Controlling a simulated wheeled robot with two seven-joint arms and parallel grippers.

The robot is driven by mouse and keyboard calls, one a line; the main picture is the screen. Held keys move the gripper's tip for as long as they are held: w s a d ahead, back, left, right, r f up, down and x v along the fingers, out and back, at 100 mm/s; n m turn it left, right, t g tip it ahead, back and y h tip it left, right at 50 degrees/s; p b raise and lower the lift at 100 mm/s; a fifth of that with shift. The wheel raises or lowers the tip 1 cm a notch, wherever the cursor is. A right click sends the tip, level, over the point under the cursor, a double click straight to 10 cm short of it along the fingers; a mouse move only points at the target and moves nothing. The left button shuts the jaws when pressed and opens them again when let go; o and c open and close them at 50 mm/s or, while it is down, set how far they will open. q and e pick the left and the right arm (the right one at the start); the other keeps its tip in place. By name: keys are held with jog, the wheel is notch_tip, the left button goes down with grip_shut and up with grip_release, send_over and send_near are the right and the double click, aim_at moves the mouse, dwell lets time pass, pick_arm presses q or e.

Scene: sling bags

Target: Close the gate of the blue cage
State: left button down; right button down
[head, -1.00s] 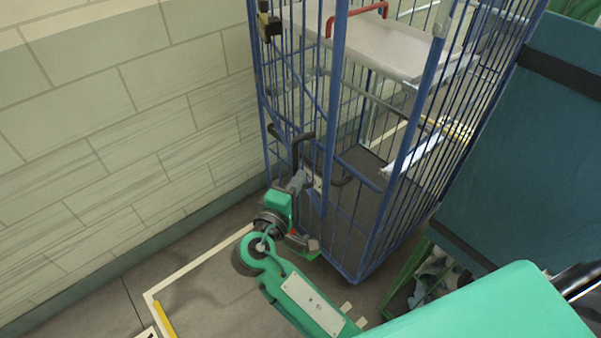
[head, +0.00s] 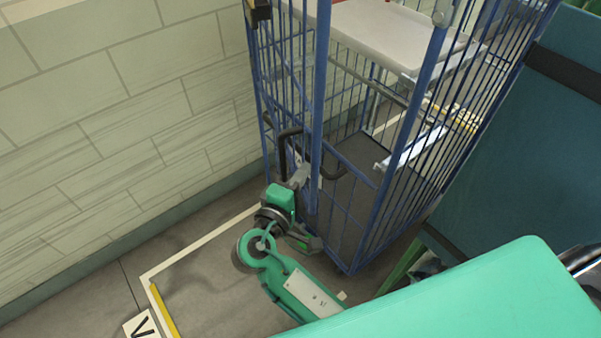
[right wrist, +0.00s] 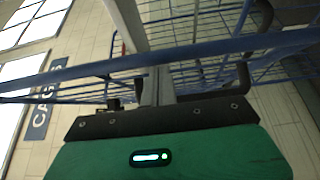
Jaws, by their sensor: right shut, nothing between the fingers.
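The blue cage (head: 405,160) is a tall wire-mesh cage standing beside the tiled wall. A narrow blue mesh panel, which looks like its gate (head: 318,100), stands at its front left with black handles (head: 283,150) on it. My right gripper (head: 300,178) is shut and at the panel's lower part, close to the black handles. In the right wrist view the shut fingers (right wrist: 157,88) are empty, with a blue bar (right wrist: 190,52) crossing just in front of them. Whether they touch the mesh I cannot tell. My left gripper is not in view.
A pale shelf (head: 395,35) sits high in the cage. The tiled wall (head: 110,110) is close on the left, and a dark teal panel (head: 530,150) stands on the right. The marked floor (head: 205,285) at lower left is clear.

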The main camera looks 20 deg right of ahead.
jog(key=w+d+n+t+y+p, duration=0.1)
jog(key=d+n+t+y, duration=0.1)
jog(key=d, duration=1.4)
jog(key=shift+w+d+n+t+y, duration=0.2)
jog(key=shift+d+n+t+y, duration=0.2)
jog(key=shift+y, duration=0.5)
jog(key=shift+a, duration=0.1)
